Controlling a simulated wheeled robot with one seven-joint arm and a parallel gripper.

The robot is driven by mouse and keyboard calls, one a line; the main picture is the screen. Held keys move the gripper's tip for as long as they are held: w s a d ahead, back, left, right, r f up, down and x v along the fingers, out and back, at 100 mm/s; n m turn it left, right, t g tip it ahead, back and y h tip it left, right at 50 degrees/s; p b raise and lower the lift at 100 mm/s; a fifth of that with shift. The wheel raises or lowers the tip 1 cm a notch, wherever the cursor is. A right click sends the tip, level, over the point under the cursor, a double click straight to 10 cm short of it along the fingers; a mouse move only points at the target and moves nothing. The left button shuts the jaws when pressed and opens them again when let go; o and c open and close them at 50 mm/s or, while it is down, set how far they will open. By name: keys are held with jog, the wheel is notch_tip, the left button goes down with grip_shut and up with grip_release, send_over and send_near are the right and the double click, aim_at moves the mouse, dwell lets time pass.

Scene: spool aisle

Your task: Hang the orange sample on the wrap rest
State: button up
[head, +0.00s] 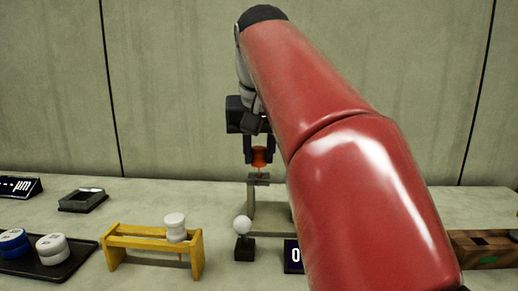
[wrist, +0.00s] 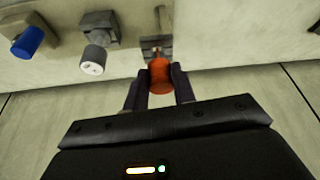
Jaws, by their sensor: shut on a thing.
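My gripper (head: 260,158) points down and is shut on the orange sample (head: 259,157), a small spool-like piece. In the wrist view the sample (wrist: 159,74) sits between both fingertips. Directly below it in the head view is a grey stand (head: 254,205) with a small grey plate on top, apparently the wrap rest. In the wrist view a grey slotted plate (wrist: 157,42) lies right beside the sample. A thin stem shows under the sample near the plate; I cannot tell whether they touch. My red arm hides the stand's right part.
A yellow rack (head: 135,242) holds a white spool (head: 175,226). The wrist view shows a blue cylinder (wrist: 28,42).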

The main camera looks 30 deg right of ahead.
jog(key=shift+f+b, duration=0.8)
jog(key=shift+f, duration=0.35)
jog(key=o, duration=1)
jog(key=shift+o, duration=0.2)
jog(key=p+v, duration=0.2)
jog(key=v, duration=0.5)
jog(key=shift+r+p, duration=0.3)
jog(key=shift+p, duration=0.05)
jog(key=shift+s+r, duration=0.1)
jog(key=shift+s, duration=0.05)
